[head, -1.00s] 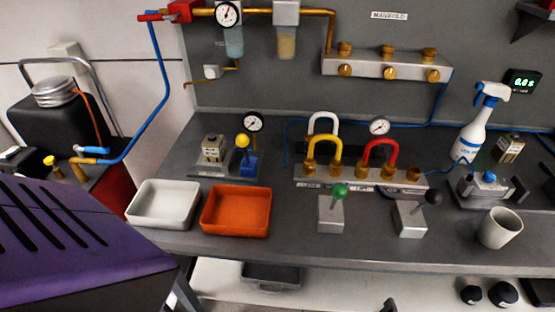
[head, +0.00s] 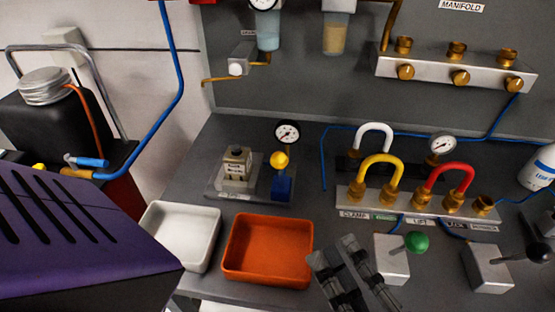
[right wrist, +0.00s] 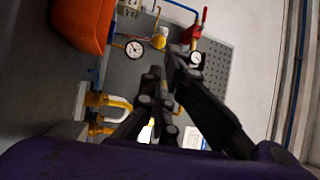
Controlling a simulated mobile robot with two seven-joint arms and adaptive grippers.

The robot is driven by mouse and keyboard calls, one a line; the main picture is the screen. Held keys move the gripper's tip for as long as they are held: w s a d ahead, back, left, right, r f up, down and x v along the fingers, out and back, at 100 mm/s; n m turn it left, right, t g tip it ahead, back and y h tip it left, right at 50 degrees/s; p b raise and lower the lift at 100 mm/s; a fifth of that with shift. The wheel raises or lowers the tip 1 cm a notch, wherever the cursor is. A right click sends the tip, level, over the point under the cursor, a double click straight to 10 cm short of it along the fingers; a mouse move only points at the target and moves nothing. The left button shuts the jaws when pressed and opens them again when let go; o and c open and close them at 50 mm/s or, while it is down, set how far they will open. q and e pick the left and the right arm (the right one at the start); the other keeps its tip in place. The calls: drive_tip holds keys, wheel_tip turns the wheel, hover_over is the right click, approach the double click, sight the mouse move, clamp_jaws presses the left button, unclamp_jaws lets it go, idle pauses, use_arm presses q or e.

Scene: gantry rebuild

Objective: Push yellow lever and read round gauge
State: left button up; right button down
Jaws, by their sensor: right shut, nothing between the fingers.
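The yellow lever (head: 279,160) is a yellow ball knob above a blue block, at the left of the bench; the ball also shows in the right wrist view (right wrist: 158,41). A round gauge (head: 287,133) with a white face and black rim stands just behind it. It also shows in the right wrist view (right wrist: 135,49), but its marks are too small to read. My right gripper (head: 332,250) is shut and empty, in front of the lever and to its right, beside the orange tray, apart from the lever. My left gripper is not in view.
The orange tray (head: 268,282) and white tray (head: 152,257) lie in front of the lever. A small labelled block (head: 237,160) stands left of it. Hose fittings (head: 352,201), a second gauge (head: 442,146) and a green-knobbed lever (head: 416,242) are to the right.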

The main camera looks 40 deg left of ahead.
drive_tip(key=p, duration=0.4)
approach(284, 165)
drive_tip(key=x, duration=0.6)
drive_tip(key=shift+s, duration=0.1)
drive_tip(key=shift+a, duration=0.45)
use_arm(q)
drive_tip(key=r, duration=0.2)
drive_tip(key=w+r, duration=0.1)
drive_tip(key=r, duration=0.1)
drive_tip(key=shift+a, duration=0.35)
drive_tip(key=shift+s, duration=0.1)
use_arm(e)
drive_tip(key=shift+w+r, duration=0.1)
drive_tip(key=shift+w, duration=0.2)
